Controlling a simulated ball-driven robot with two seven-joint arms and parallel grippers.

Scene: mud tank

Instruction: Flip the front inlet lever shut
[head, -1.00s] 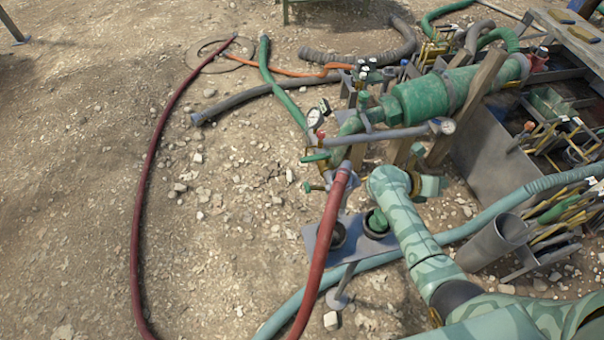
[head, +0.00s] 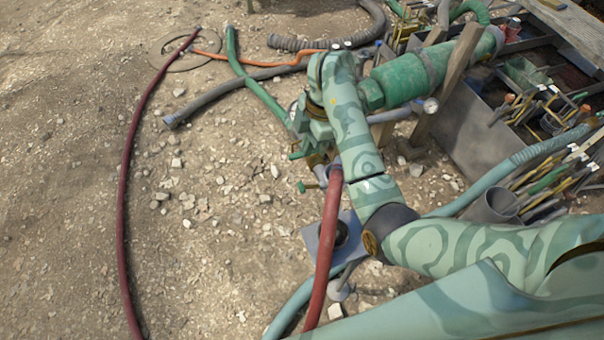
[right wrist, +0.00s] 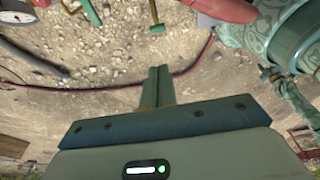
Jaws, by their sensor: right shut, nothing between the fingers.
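Two small green lever handles show at the pipe end in the head view: an upper one (head: 301,155) by a brass-coloured body, and a lower one (head: 306,187) left of the red hose. I cannot tell which is the front inlet lever. In the right wrist view, one green handle (right wrist: 91,12) is at the top left and another, T-shaped one (right wrist: 157,28) is at the top middle. My right gripper (right wrist: 158,72) is shut and empty, its fingertips apart from both handles there.
A thick red hose (head: 328,235) runs down beside the levers. The green cylinder (head: 410,77) lies behind my forearm. A pressure gauge (right wrist: 15,42) shows in the right wrist view. Open gravel lies left of the levers, crossed by a dark red hose (head: 123,200).

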